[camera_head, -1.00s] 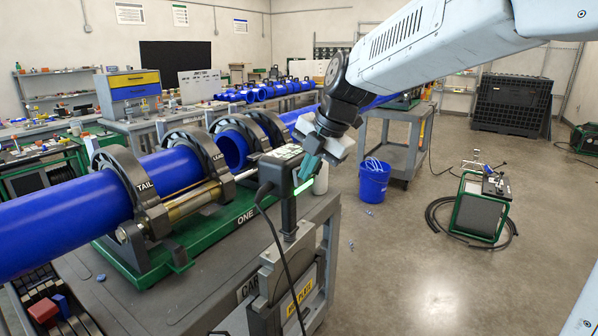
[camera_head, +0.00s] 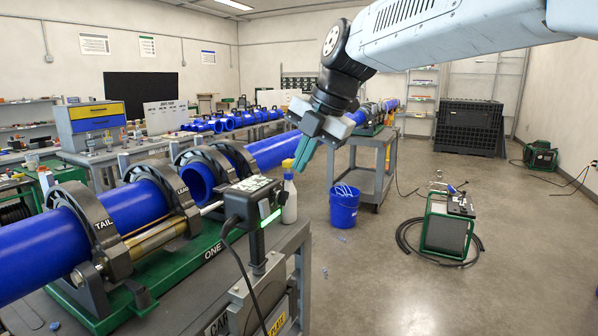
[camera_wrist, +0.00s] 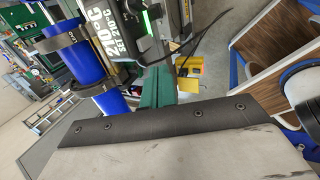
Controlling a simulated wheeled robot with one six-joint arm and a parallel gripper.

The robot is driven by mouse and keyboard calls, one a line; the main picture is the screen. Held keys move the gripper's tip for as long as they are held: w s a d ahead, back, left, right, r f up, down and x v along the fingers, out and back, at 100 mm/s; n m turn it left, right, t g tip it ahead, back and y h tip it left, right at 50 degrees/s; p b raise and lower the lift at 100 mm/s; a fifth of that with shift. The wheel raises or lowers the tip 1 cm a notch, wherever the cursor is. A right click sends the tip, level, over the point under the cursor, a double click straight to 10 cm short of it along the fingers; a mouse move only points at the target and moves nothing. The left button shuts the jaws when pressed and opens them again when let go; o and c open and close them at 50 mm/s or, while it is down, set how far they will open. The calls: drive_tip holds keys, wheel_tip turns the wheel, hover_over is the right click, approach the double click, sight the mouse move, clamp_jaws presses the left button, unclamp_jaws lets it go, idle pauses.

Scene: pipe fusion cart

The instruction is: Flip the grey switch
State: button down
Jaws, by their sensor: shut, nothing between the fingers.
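The grey switch itself cannot be made out in either view. A dark control box (camera_head: 252,203) with a lit green strip stands at the cart's near right end. In the wrist view the box (camera_wrist: 107,38) shows white "210°C" readouts, with its green strip (camera_wrist: 147,22) beside them. My gripper (camera_head: 302,157) has teal fingers pressed together and holds nothing. It hangs in the air above and to the right of the box, clearly apart from it in the head view. The fingers (camera_wrist: 156,87) also seem to show in the wrist view.
Blue pipe (camera_head: 42,250) lies clamped in dark rings on the green-based machine, left of the box. A black cable (camera_head: 243,268) hangs in front. A blue bucket (camera_head: 344,207) and green-framed unit (camera_head: 446,228) stand on the floor.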

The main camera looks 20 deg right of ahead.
drive_tip(key=shift+d, duration=0.1)
drive_tip(key=s+d+f+m+g+h, duration=0.1)
drive_tip(key=s+f+m, duration=0.4)
drive_tip(key=s+m, duration=0.3)
drive_tip(key=s+d+f+m+h, duration=0.1)
drive_tip(key=s+d+f+m, duration=0.1)
drive_tip(key=s+f+m, duration=0.3)
drive_tip(key=s+d+f+m+g+h, duration=0.1)
drive_tip(key=s+f+m, duration=0.5)
drive_tip(key=s+m, duration=0.7)
drive_tip(key=shift+d+g, duration=0.25)
drive_tip(key=shift+g, duration=0.05)
drive_tip(key=shift+a+f, duration=0.1)
